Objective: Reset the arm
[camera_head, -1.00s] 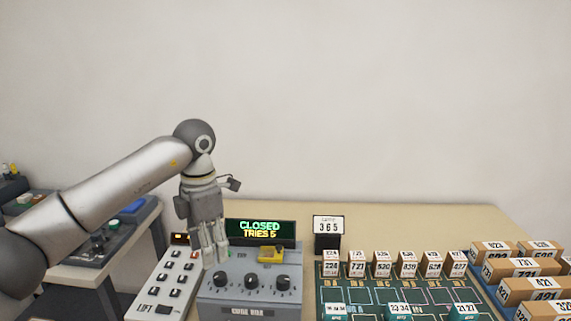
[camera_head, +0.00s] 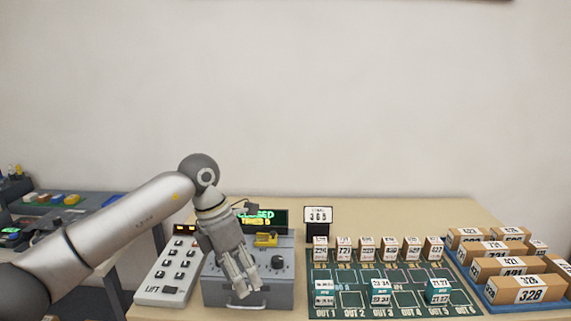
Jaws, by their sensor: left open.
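My left arm comes in from the left, bent at a grey joint. My left gripper (camera_head: 244,287) points down and is open and empty, in front of the grey code box (camera_head: 286,262). It hides part of the box's knobs and of its front. One dark knob (camera_head: 278,262) shows to the right of the fingers. The display (camera_head: 272,217) behind reads closed with tries below, partly covered by my wrist. My right gripper is not in view.
A white lift panel (camera_head: 168,272) with buttons stands left of the box. A green board (camera_head: 350,275) with small numbered boxes lies to the right, beside a blue tray of cartons (camera_head: 522,309). The wall above is clear.

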